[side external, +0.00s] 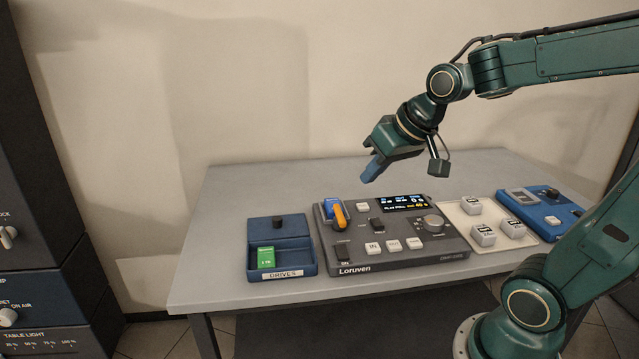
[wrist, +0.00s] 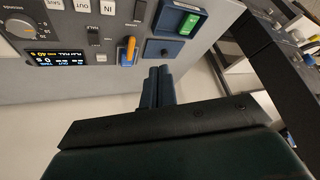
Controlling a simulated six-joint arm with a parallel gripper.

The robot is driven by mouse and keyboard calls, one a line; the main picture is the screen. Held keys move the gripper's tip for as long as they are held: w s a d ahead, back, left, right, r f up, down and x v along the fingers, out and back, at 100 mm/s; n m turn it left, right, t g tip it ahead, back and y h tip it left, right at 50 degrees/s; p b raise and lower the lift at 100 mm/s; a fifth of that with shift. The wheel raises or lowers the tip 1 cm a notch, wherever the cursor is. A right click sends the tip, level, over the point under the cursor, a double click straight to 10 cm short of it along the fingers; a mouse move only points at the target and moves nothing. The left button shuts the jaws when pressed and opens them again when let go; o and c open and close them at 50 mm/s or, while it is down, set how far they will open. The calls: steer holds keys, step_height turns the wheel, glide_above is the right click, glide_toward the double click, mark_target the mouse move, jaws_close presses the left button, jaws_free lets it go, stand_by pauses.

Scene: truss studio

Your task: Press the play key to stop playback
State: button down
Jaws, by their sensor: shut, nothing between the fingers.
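The grey Loruven console (side external: 370,262) sits on the table, with a lit display (side external: 405,203) showing blue and yellow text. Several white keys are on its top: one small key (side external: 362,207) left of the display, and a front row with an IN key (side external: 374,248). I cannot read which key is play. In the wrist view the console shows upside down at upper left, with the small white key (wrist: 101,57) beside the display (wrist: 45,59). My gripper (side external: 372,172) is shut and empty, pointing down above the back of the console, apart from it. Its blue fingertips (wrist: 160,72) are together.
An orange lever (side external: 339,214) stands up on a blue mount at the console's left. A blue DRIVES box (side external: 282,268) with a green drive (side external: 266,257) is to the left. A white tray (side external: 462,222) of cubes and a blue device (side external: 548,222) are to the right.

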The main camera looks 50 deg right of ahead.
steer(key=w+d+f+m+t, duration=0.1)
steer(key=w+d+f+m, duration=0.25)
steer(key=w+d, duration=0.5)
steer(key=m+t+h, duration=0.1)
steer(key=m, duration=0.3)
glide_above(366, 208)
step_height(366, 208, down, 7)
steer(key=shift+w+d+f, duration=0.1)
steer(key=shift+f, duration=4.35)
steer(key=shift+f, duration=0.85)
steer(key=shift+r, duration=0.85)
